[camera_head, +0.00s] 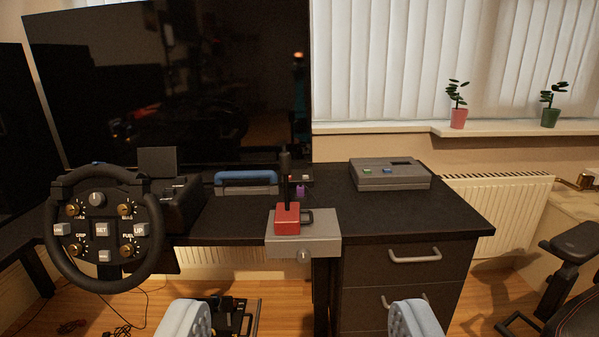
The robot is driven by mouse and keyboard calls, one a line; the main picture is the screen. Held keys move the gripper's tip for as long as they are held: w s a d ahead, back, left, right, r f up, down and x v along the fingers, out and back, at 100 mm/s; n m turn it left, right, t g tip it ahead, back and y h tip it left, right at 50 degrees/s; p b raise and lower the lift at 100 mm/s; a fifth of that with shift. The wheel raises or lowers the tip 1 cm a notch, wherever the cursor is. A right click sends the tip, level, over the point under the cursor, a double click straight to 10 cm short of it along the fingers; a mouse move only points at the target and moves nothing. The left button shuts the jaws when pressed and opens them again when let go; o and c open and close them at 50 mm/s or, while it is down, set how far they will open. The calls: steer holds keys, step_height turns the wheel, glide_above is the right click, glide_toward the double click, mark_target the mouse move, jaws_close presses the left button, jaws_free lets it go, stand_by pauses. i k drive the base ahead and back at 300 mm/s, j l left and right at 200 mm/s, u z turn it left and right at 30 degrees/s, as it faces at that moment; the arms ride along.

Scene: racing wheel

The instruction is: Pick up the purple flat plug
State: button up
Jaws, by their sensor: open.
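A small purple plug (300,191) stands on the black desk, just right of the shifter's stick and near the foot of the big screen. It is small in view, and its shape is hard to make out. My gripper (300,325) shows at the bottom edge as two light grey padded fingertips set wide apart. It is open and empty, well in front of the desk, and the plug lies beyond it, higher in the picture.
A shifter with a red block (287,219) and black stick stands in front of the plug. A racing wheel (105,230) is at left. A blue-handled case (246,183) lies left of the plug, a grey box (390,174) right. The desk's right front is clear.

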mark_target(301, 188)
steer(key=u, duration=0.85)
steer(key=i+l+u, duration=0.15)
steer(key=l, duration=0.2)
steer(key=i+l+z, duration=0.2)
steer(key=i+z, duration=0.15)
steer(key=i+l+z, duration=0.1)
steer(key=i+z, duration=0.2)
steer(key=i, duration=0.3)
steer(key=i+z, duration=0.35)
steer(key=i+j, duration=0.05)
steer(key=i, duration=0.05)
